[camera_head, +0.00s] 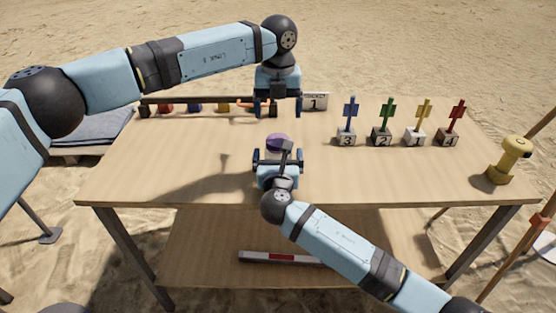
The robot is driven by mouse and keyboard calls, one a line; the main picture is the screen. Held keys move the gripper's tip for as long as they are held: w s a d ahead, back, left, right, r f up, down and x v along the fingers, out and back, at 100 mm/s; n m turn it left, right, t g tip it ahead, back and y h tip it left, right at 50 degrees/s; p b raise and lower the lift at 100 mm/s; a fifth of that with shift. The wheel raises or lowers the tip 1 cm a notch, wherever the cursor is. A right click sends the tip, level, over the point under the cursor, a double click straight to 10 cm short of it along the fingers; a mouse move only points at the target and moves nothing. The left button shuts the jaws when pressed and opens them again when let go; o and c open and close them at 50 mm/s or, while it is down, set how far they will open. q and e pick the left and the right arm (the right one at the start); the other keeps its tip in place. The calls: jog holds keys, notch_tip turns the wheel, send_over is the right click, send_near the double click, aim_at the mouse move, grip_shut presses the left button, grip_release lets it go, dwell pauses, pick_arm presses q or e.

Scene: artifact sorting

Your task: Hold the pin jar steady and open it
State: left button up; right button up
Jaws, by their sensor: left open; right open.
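The pin jar (277,141) shows only its rounded purple top in the head view; my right gripper hides its lower part. It is near the middle of the wooden table. My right gripper (277,155) is open, low at the jar's near side, with a finger on either side. I cannot tell whether it touches the jar. My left gripper (265,108) is open and empty, above the table's back part, higher and behind the jar, pointing down.
Several numbered blocks with coloured flags, such as the blue one (347,138), stand right of the jar. A yellow post-like object (503,160) is at the table's right edge. A dark rack (180,107) with coloured pieces lies along the back left. The table's (400,180) front right is clear.

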jog(key=shift+w, duration=0.35)
